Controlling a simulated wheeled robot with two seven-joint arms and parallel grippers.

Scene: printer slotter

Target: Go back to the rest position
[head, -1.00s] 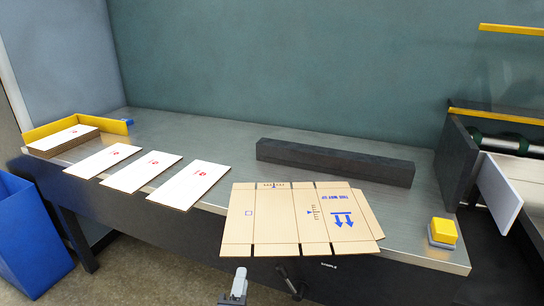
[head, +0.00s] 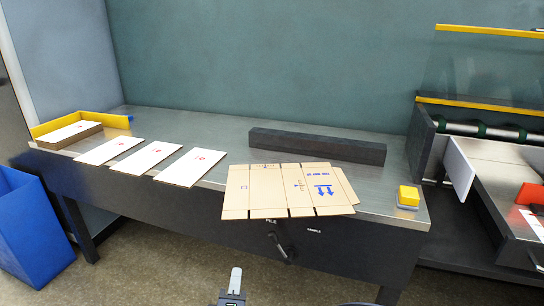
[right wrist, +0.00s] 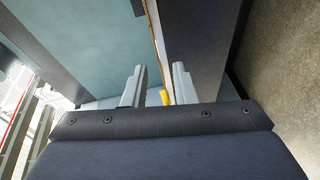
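My right gripper (head: 235,280) shows at the bottom middle of the head view, below the table's front edge and apart from everything. In the right wrist view its two fingers (right wrist: 158,88) stand apart with nothing between them. My left gripper is not in view. A flat brown cardboard blank (head: 268,190) with blue print lies at the table's front edge, slightly overhanging it. Three white printed sheets (head: 188,167) lie in a row to its left. A stack of sheets (head: 70,133) sits inside a yellow corner guide (head: 52,124).
The metal table (head: 225,135) has a long dark bar (head: 315,146) at the back and a yellow-topped block (head: 408,196) at its right end. A roller machine (head: 490,130) stands at the right. A blue bin (head: 35,232) stands at the left. The floor before the table is clear.

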